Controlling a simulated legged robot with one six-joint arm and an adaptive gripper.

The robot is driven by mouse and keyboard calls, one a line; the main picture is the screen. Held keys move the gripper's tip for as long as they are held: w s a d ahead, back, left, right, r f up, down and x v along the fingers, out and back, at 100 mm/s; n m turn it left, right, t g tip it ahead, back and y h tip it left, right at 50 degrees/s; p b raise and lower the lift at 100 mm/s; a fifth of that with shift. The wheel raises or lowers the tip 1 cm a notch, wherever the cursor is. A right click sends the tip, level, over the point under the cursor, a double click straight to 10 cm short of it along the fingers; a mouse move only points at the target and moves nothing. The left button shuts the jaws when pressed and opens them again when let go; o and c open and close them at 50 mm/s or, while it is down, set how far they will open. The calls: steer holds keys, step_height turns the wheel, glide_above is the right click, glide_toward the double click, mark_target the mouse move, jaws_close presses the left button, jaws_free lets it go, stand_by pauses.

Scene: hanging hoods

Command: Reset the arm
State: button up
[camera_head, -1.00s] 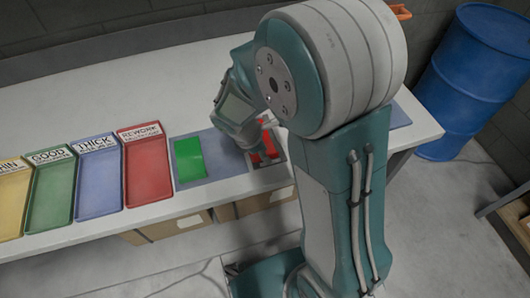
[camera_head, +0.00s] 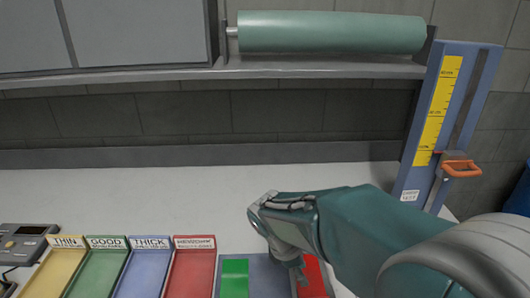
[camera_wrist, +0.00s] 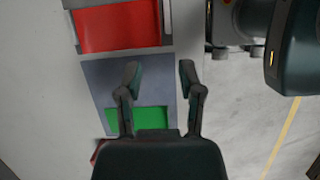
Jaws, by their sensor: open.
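My gripper (camera_wrist: 158,72) shows in the wrist view with its two dark fingers apart and nothing between them. It hangs over the grey-blue mat (camera_wrist: 105,75), above the surface. A green patch (camera_wrist: 137,118) lies below the fingers, partly covered by the gripper body. A red patch (camera_wrist: 118,25) lies at the top of that view. In the head view, my teal arm reaches in from the lower right, over the mat's right part. The green patch (camera_head: 234,279) shows left of the arm, and the red patch (camera_head: 312,275) is partly hidden by it. The fingertips are hard to make out there.
Yellow THIN (camera_head: 52,272), green GOOD (camera_head: 97,273), blue THICK (camera_head: 143,273) and red REWORK (camera_head: 193,272) trays stand in a row left of the mat. A blue gauge (camera_head: 437,130) stands at right. A shelf (camera_head: 300,70) holds a green roll (camera_head: 330,32). The back tabletop is clear.

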steer(key=s+d+r+m+t+y, duration=0.4)
steer(key=s+r+m, duration=0.6)
steer(key=m, duration=0.7)
steer(key=s+d+t, duration=0.1)
steer(key=s, duration=0.2)
steer(key=shift+s+r, duration=0.25)
steer(key=shift+s, duration=0.05)
steer(key=shift+o, duration=0.4)
